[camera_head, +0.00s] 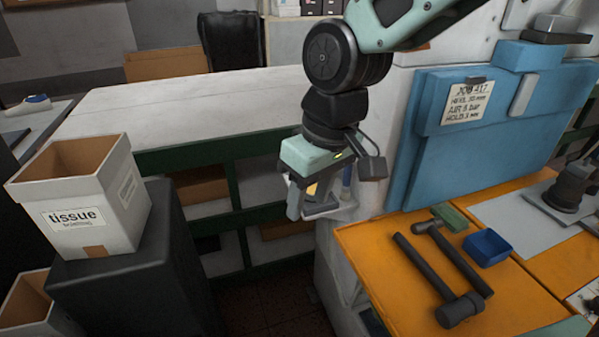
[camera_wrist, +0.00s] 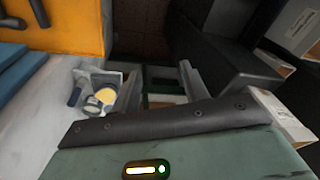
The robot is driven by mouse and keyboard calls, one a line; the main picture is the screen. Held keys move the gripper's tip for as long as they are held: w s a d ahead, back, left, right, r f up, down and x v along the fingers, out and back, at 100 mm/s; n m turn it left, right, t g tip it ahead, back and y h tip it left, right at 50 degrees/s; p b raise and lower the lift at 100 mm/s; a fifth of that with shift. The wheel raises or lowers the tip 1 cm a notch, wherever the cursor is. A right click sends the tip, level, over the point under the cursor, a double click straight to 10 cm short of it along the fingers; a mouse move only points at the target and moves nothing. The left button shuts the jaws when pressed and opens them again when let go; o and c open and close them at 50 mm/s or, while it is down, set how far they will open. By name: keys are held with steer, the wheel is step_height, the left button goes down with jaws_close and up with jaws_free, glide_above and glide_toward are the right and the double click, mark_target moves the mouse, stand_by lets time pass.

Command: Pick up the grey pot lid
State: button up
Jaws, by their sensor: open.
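My gripper (camera_head: 309,207) hangs from the arm in the middle of the head view, pointing down in front of the green-framed shelves. In the wrist view its two fingers (camera_wrist: 162,84) stand apart with nothing between them. A small pale tray (camera_wrist: 120,76) lies to the left of the fingers in the wrist view. It holds a cream disc (camera_wrist: 105,95), a greyish round piece (camera_wrist: 92,106) and a blue piece (camera_wrist: 75,95). The greyish piece may be the pot lid, but it is too small to tell. In the head view the gripper hides most of this tray (camera_head: 348,208).
An orange bench top (camera_head: 375,270) at the right carries a hammer (camera_head: 440,265), a blue box (camera_head: 487,247) and a green block (camera_head: 450,217). A tissue carton (camera_head: 85,200) stands on a black cabinet (camera_head: 130,280) at the left. A white counter (camera_head: 190,110) runs behind.

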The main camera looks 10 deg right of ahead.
steer(key=w+d+f+m+t+b, duration=0.1)
steer(key=w+d+f, duration=0.1)
steer(key=w, duration=1)
steer(key=w+d+f+m+t+b, duration=0.1)
steer(key=w+d+f+b, duration=0.15)
steer(key=w, duration=0.95)
steer(key=w+d+f+m+t, duration=0.1)
steer(key=w+d+f+t, duration=0.15)
steer(key=w, duration=0.95)
steer(key=shift+g, duration=0.35)
steer(key=p+x, duration=0.1)
steer(key=x, duration=0.4)
steer(key=p+x, duration=0.1)
steer(key=x, duration=0.4)
steer(key=shift+w+f, duration=0.15)
steer(key=shift+w, duration=0.2)
steer(key=shift+s+p+x, duration=0.15)
steer(key=shift+p+x, duration=0.35)
steer(key=shift+x, duration=1)
steer(key=shift+s+p+x, duration=0.1)
steer(key=shift+p+x, duration=0.4)
steer(key=shift+x, duration=1.05)
jaws_close()
